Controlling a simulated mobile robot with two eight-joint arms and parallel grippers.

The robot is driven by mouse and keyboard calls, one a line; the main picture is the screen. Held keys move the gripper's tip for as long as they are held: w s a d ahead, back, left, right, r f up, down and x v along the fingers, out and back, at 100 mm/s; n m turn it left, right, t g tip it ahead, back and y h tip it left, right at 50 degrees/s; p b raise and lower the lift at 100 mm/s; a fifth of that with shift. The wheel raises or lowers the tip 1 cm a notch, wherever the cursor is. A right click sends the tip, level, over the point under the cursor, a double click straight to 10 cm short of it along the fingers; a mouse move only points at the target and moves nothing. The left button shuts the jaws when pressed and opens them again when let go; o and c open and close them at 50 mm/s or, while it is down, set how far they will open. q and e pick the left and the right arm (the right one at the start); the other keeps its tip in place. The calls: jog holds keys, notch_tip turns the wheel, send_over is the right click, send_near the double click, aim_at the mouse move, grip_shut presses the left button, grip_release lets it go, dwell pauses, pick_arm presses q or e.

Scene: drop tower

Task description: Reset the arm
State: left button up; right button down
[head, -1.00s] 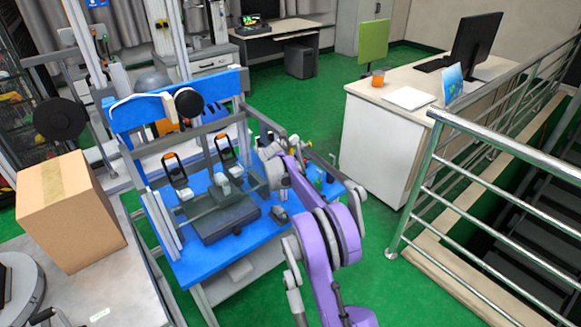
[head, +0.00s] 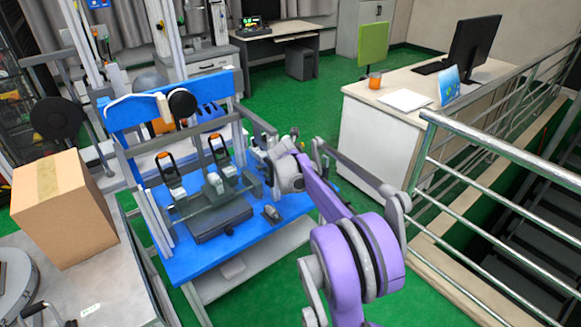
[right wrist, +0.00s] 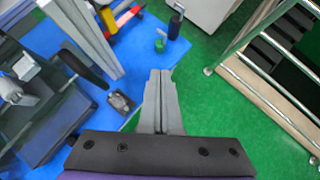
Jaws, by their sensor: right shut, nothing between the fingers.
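My right arm (head: 345,245), purple and grey, comes in from the bottom right and reaches toward the right end of the blue workbench (head: 200,262). In the head view its fingertips are hidden behind its wrist. In the right wrist view my right gripper (right wrist: 160,75) is shut and empty, its two fingers pressed together. It points past the bench's edge, apart from everything. The drop tower frame (head: 188,131) stands on the bench, with a dark grey block (head: 218,220) at its foot. My left gripper is not in view.
A cardboard box (head: 65,215) stands on a grey table at the left. A white desk (head: 382,135) with a monitor stands back right. A metal railing (head: 490,140) runs beside a stairwell at the right. Green floor is free between bench and desk.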

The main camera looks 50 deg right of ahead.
jog(key=shift+s+a+r, duration=0.1)
jog(key=shift+r, duration=0.05)
jog(key=shift+a, duration=0.1)
jog(key=s+a+r+m+y+p, duration=0.1)
jog(key=s+a+r+m, duration=0.2)
jog(key=a, duration=0.5)
jog(key=s+a+m+t+y+p, duration=0.1)
jog(key=s+a+m+y+p, duration=0.2)
jog(key=a, duration=0.6)
jog(key=s+a+r+m, duration=0.25)
jog(key=a+m, duration=0.25)
jog(key=a, duration=0.3)
jog(key=s+a+f+m+y+p, duration=0.2)
jog(key=s+a+m, duration=0.4)
jog(key=s+a, duration=0.2)
jog(key=s+a+f+m+y+p, duration=0.2)
jog(key=s+a+m, duration=0.4)
jog(key=s+a, duration=0.2)
jog(key=shift+s+a, duration=0.4)
jog(key=shift+s, duration=0.15)
